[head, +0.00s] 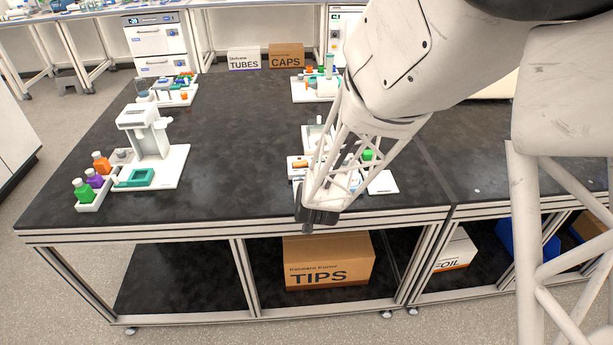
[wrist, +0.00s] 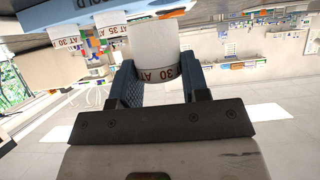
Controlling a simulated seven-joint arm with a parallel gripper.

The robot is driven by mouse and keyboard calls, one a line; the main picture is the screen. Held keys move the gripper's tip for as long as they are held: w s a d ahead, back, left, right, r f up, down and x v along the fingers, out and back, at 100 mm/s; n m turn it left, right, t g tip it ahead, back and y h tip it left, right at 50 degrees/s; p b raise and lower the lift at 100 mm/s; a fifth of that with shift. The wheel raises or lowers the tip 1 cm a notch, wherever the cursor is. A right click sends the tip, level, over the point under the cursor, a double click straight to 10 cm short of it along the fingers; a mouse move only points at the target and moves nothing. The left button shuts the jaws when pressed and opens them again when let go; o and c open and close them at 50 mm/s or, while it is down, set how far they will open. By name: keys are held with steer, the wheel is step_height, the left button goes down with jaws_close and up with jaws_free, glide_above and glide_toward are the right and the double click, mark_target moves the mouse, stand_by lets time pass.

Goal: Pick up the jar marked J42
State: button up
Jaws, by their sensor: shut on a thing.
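My gripper (wrist: 157,80) is shut on a white cylindrical jar (wrist: 155,42) in the wrist view. The blue-grey fingers press on both sides of it. The jar's dark band shows upside-down red print, with "30" and "AT" readable. I cannot read J42 on it or anywhere else. In the head view my gripper (head: 316,214) is at the table's front edge, pointing down, and the held jar cannot be made out there.
The wrist view shows other white pieces (wrist: 110,22) marked "AT 35" and "AT 30" beside a blue panel (wrist: 60,14). In the head view, a white station (head: 180,160) and a tray of coloured bottles (head: 92,204) stand left. The black tabletop (head: 240,130) is clear between stations.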

steer(key=s+d, duration=0.1)
steer(key=s, duration=0.7)
steer(key=shift+s+d+r, duration=0.2)
steer(key=shift+r, duration=0.15)
